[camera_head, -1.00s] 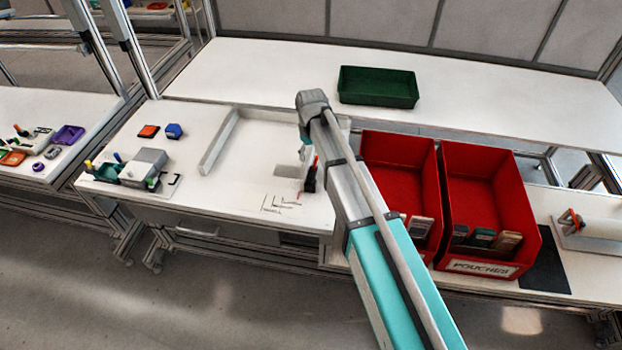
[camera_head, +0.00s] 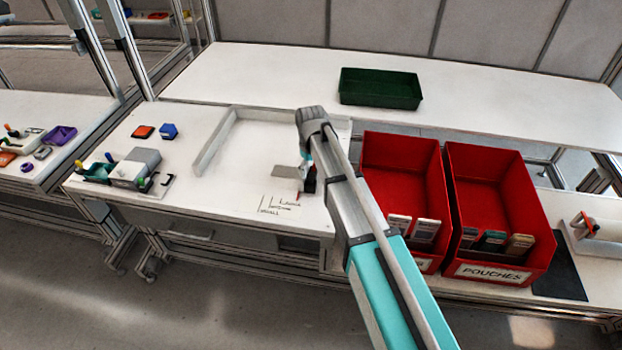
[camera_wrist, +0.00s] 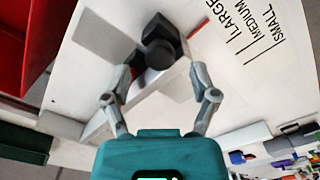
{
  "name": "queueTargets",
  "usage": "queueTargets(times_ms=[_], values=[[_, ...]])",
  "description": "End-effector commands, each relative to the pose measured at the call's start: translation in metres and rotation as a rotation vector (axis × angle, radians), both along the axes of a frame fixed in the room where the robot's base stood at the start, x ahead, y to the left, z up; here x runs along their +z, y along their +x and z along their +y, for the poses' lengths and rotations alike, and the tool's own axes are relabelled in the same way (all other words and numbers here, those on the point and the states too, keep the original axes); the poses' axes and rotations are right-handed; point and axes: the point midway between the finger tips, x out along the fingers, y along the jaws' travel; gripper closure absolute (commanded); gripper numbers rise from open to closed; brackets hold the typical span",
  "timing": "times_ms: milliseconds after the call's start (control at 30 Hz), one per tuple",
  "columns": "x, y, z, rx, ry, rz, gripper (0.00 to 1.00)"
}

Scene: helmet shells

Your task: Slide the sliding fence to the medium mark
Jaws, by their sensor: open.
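The sliding fence (camera_wrist: 118,112) is a pale bar in the wrist view, with a dark block and round knob (camera_wrist: 158,50) at its end. In the head view the dark block (camera_head: 309,181) shows beside my arm, which hides most of the fence. The size marks are printed on the white table (camera_head: 280,205). In the wrist view LARGE (camera_wrist: 237,38) is closest to the knob, then MEDIUM (camera_wrist: 260,36), then SMALL (camera_wrist: 290,27). My gripper (camera_wrist: 160,76) is open, its fingers on either side of the fence just short of the knob. I cannot tell whether they touch it.
A fixed pale rail (camera_head: 214,145) stands left on the table. Two red bins (camera_head: 500,190) stand right of my arm, and a green tray (camera_head: 380,88) lies on the back table. Small orange and blue pieces (camera_head: 168,131) lie left. The table around the marks is clear.

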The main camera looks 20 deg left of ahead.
Motion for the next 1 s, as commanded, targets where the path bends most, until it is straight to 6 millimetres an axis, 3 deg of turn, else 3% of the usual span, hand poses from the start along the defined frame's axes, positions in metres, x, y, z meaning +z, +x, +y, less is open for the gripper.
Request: queueTargets(times_ms=[300,767,1000], values=[[-0.021,0.000,0.000,0.000,0.000,0.000,0.24],[-0.022,0.000,0.000,0.000,0.000,0.000,0.24],[-0.022,0.000,0.000,0.000,0.000,0.000,0.65]])
